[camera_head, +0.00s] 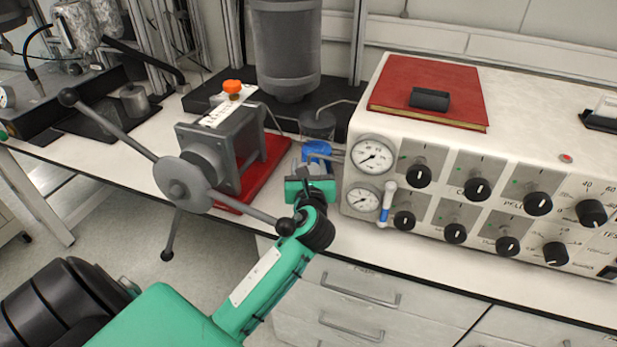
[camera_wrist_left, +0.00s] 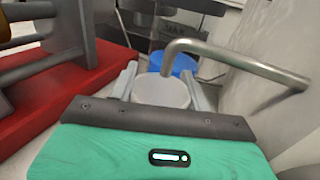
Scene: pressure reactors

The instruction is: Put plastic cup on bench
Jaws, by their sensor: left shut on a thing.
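My left gripper (camera_head: 311,168) reaches over the bench between the red-based press and the white control box. In the left wrist view its two fingers (camera_wrist_left: 163,92) are closed on the sides of a pale, whitish round plastic cup (camera_wrist_left: 161,91). A blue round thing (camera_wrist_left: 178,65) shows just behind the cup; it also shows in the head view (camera_head: 317,148) just past the fingertips. The gripper mostly hides the cup in the head view. I cannot tell whether the cup touches the bench (camera_head: 345,232). My right gripper is not in view.
A grey press with a spoked handle (camera_head: 178,186) stands on a red base (camera_head: 262,170) at the left. A white control box (camera_head: 455,150) with gauges and knobs stands close at the right, a red book (camera_head: 430,88) on top. A bent metal pipe (camera_wrist_left: 235,62) passes near the cup.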

